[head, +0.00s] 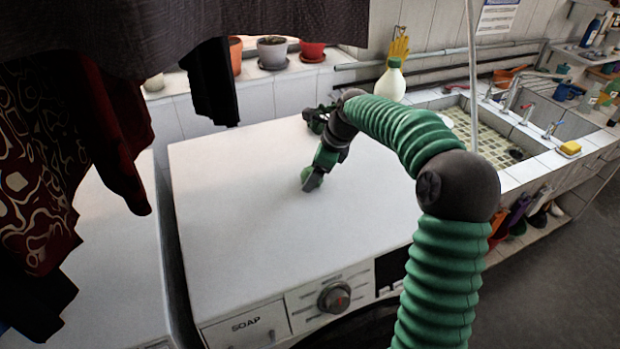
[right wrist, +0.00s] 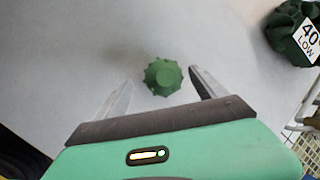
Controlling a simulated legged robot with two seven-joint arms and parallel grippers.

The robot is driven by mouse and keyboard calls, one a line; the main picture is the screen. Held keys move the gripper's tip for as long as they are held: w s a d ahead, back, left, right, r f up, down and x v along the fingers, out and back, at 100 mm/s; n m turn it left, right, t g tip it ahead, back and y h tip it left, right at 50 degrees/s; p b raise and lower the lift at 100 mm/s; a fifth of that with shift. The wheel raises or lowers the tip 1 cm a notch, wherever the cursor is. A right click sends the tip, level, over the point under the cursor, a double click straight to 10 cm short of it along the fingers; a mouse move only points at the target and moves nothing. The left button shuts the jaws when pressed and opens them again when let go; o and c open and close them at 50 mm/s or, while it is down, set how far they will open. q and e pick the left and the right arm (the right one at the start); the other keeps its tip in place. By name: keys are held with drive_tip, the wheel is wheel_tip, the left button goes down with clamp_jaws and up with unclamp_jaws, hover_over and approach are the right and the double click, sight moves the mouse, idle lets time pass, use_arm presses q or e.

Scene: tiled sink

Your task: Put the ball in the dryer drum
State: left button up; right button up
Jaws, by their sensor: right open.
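The ball is small, green and knobbly; it sits on the white machine top, between the open fingers of my right gripper (right wrist: 161,80) in the right wrist view (right wrist: 163,76). In the head view the ball (head: 306,173) is partly hidden by the right gripper (head: 313,180). The fingers are on either side of the ball, with a gap at each side. The white machine (head: 240,200) has a SOAP drawer and a dial on its front. A dark curved edge shows below the dial; no drum interior is visible. My left gripper is out of view.
A dark green object labelled "40 LOW" (right wrist: 300,38) lies near the gripper. Dark and red cloths (head: 60,140) hang at left. A white bottle (head: 391,82) stands behind, and a tiled sink (head: 505,184) is at right. Most of the machine top is clear.

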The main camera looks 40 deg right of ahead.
drive_tip(key=shift+w+d+f, duration=0.2)
drive_tip(key=shift+w+f, duration=0.05)
drive_tip(key=shift+f, duration=0.35)
drive_tip(key=shift+w+d+f, duration=0.2)
drive_tip(key=shift+f, duration=0.35)
drive_tip(key=shift+w+d+f, duration=0.1)
drive_tip(key=shift+d, duration=0.1)
drive_tip(key=shift+a+r, duration=0.3)
drive_tip(key=shift+a, duration=0.25)
drive_tip(key=c, duration=1.2)
drive_tip(key=shift+d+f, duration=0.1)
drive_tip(key=shift+d, duration=0.15)
drive_tip(key=c, duration=0.4)
